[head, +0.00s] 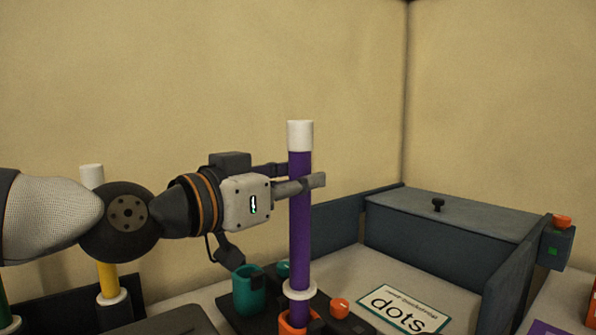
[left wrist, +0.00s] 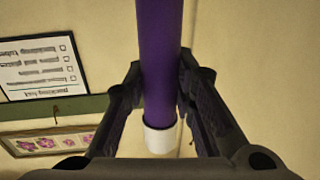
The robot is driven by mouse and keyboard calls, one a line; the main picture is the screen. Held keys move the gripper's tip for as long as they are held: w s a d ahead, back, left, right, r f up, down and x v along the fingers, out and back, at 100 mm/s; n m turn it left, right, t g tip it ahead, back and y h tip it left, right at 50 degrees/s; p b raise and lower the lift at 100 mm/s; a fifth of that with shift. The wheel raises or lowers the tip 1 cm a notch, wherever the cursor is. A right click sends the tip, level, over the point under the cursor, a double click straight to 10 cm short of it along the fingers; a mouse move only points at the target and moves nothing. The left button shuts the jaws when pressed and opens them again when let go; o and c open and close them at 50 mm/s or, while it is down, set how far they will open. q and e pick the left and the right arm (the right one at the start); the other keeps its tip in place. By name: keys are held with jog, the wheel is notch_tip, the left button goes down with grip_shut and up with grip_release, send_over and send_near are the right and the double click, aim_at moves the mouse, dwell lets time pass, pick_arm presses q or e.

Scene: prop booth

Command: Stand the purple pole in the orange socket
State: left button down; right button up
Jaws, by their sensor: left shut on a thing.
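The purple pole (head: 300,230) with a white top end stands upright in the grip of my left gripper (head: 300,182). In the left wrist view the pole (left wrist: 158,70) lies between the two fingers, with its white end near the palm side. A white collar rings the pole low down. Below it, the pole's lower end meets the orange socket (head: 290,328) at the bottom edge of the head view. The tip is hidden by the socket, and how deep it sits cannot be told. My right gripper is not in view.
A teal socket (head: 249,291) stands left of the orange one on a dark base. An orange knob (head: 339,307) and a "dots" card (head: 403,308) are to the right. A grey lidded box (head: 450,225) stands behind. A yellow pole (head: 107,280) stands at left.

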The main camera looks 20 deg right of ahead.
pick_arm(q)
jog(key=shift+f+b, duration=0.5)
jog(key=shift+f, duration=1.45)
jog(key=c, duration=1.3)
grip_release()
send_near(292, 210)
jog(key=shift+s+a+r, duration=0.1)
jog(key=shift+s+a, duration=0.05)
jog(key=shift+a, duration=0.2)
